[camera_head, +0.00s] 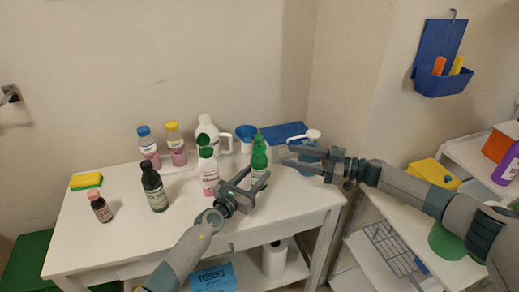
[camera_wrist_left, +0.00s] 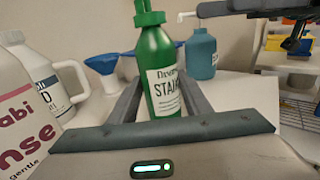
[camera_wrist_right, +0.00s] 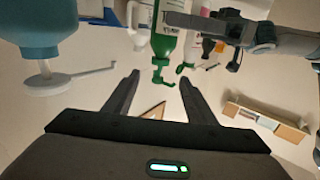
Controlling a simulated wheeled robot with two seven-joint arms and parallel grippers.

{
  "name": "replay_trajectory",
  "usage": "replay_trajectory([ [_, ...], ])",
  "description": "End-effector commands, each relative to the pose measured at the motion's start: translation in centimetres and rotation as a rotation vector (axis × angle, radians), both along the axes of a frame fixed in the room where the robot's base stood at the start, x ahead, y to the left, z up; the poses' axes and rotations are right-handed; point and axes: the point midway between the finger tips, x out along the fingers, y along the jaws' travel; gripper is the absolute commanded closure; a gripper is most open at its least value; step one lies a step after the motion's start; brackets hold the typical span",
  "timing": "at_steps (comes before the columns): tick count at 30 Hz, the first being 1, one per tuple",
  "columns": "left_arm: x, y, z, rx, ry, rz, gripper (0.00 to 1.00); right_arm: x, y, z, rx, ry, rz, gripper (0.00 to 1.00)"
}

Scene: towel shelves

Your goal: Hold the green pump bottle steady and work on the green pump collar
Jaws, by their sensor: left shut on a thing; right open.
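My left gripper (camera_head: 257,180) is shut around the bottle's body, one finger on each side. The green pump collar (camera_wrist_left: 149,18) sits on top of the bottle; the pump head is cut off in the left wrist view. My right gripper (camera_head: 288,156) is open and empty, to the right of the bottle. In the right wrist view the collar (camera_wrist_right: 162,62) shows upside down beyond the open fingertips, apart from them.
A teal bottle with a white pump (camera_wrist_right: 30,35) stands close beside my right gripper. A pink-and-white bottle (camera_head: 209,175) and a white jug (camera_head: 210,130) stand left of the green bottle. A dark green bottle (camera_head: 154,190) is farther left. The table's front right corner is clear.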

Motion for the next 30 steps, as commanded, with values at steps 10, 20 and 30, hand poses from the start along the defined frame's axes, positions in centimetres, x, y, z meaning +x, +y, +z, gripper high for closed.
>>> replay_trajectory([
  [10,0.0,0.0,0.0,0.000,0.000,0.000,0.88,0.3,0.7,0.0,-0.002,-0.002,0.000,0.49],
  [20,0.0,0.0,0.0,0.000,0.000,0.000,0.88,1.6,4.8,0.0,-0.001,-0.003,0.003,0.49],
  [30,0.0,0.0,0.0,0.000,0.000,0.000,0.88,3.4,9.7,-0.1,-0.003,-0.002,0.001,0.49],
])
